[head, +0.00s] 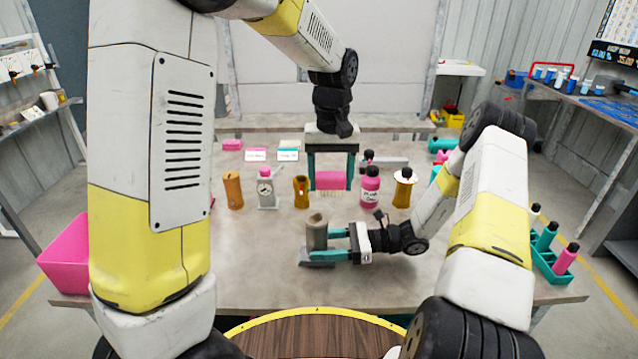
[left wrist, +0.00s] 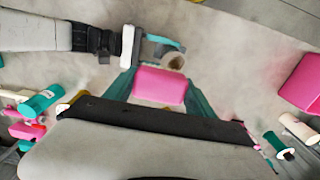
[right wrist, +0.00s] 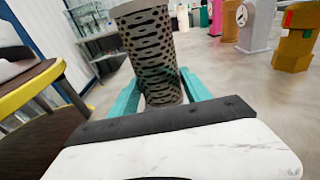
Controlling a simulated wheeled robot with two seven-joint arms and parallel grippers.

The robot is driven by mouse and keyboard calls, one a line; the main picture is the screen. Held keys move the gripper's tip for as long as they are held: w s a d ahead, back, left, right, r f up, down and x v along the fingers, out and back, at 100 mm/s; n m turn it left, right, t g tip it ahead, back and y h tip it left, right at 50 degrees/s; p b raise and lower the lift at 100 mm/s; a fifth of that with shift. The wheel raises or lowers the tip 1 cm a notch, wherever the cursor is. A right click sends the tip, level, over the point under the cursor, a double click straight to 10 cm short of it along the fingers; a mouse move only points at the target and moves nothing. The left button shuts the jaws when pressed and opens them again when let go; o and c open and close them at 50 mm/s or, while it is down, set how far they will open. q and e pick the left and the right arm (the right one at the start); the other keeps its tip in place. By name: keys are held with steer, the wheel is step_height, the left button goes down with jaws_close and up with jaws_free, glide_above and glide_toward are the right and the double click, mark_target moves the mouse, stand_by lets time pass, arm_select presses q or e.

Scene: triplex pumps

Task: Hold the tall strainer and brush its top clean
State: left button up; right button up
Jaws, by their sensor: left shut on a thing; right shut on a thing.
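The tall strainer (head: 316,233) is a grey cylinder with a perforated wall. It is upright near the front middle of the table, and its slotted wall fills the middle of the right wrist view (right wrist: 152,55). My right gripper (head: 334,244) is shut on it from the right; I cannot tell whether its base touches the table.
Bottles (head: 370,188), a gauge (head: 266,190) and brown and yellow parts (head: 302,192) stand in a row across the table (head: 250,250). A pink bin (head: 66,255) is at the left edge. A teal tray (head: 548,262) with bottles is at the right. The front left is clear.

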arm_select(q)
steer(key=shift+f, duration=3.55)
steer(key=shift+a+f, duration=0.35)
steer(key=shift+a, duration=0.7)
steer(key=shift+c, duration=0.6)
steer(key=shift+a, duration=2.2)
glide_toward(321, 217)
steer(key=shift+s+d+r, duration=0.15)
steer(key=shift+d+r, duration=0.7)
steer(key=shift+d, duration=0.2)
arm_select(e)
steer(key=o, duration=1.1)
steer(key=shift+c, duration=0.2)
steer(key=shift+d, duration=0.1)
